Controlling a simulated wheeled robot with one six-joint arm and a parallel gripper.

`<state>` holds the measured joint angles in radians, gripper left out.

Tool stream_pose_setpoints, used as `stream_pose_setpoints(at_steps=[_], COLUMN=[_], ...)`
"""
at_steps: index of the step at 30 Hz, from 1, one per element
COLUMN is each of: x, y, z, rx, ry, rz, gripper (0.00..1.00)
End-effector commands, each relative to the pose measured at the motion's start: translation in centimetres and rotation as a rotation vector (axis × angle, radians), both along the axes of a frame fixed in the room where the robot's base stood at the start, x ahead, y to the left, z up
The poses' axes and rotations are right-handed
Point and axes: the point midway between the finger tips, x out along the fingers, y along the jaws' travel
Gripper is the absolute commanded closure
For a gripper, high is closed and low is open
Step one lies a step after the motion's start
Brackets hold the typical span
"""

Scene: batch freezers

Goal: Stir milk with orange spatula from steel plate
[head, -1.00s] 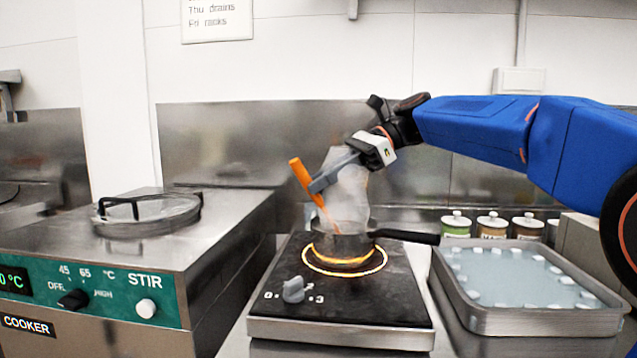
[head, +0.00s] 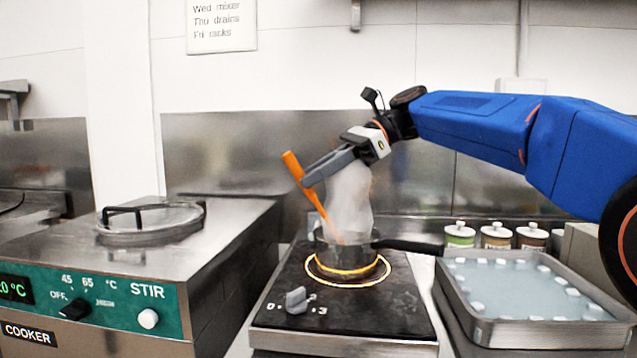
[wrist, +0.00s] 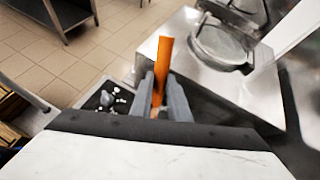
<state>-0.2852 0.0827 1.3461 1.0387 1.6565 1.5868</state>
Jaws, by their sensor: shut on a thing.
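The orange spatula (head: 304,187) is held by its handle in my gripper (head: 309,181), which is shut on it. The spatula tilts, its top leaning left and its lower end down inside the saucepan (head: 345,257). The pan sits on the glowing ring of the hot plate (head: 395,320), with its black handle pointing right. White steam rises from it, so the milk is hidden. In the wrist view the orange handle (wrist: 162,62) stands up between my gripper's two grey fingers (wrist: 160,95).
The cooker (head: 90,310) with a round lid (head: 150,222) stands left. A metal tray (head: 535,333) of pale liquid with floating white pieces is at right. Several lidded jars (head: 497,236) stand behind it. A control knob (head: 296,299) is at the hot plate's front.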

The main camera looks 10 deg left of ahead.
Motion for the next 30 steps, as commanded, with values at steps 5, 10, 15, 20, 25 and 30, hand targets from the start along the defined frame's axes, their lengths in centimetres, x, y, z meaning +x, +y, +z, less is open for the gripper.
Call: stream_pose_setpoints(at_steps=[5, 10, 15, 20, 25, 30], x=[-0.3, -0.5, -0.8, -1.1, -1.3, -1.3], y=[0.6, 1.1, 1.6, 2.1, 2.4, 2.4], z=[1.0, 1.9, 2.8, 3.7, 4.4, 4.5], rx=[0.0, 0.0, 0.0, 0.0, 0.0, 0.0], ry=[0.0, -0.001, 0.0, 0.0, 0.0, 0.0], rz=[0.001, 0.001, 0.001, 0.001, 0.001, 0.0], gripper=[1.0, 1.0, 1.0, 1.0, 1.0, 1.0])
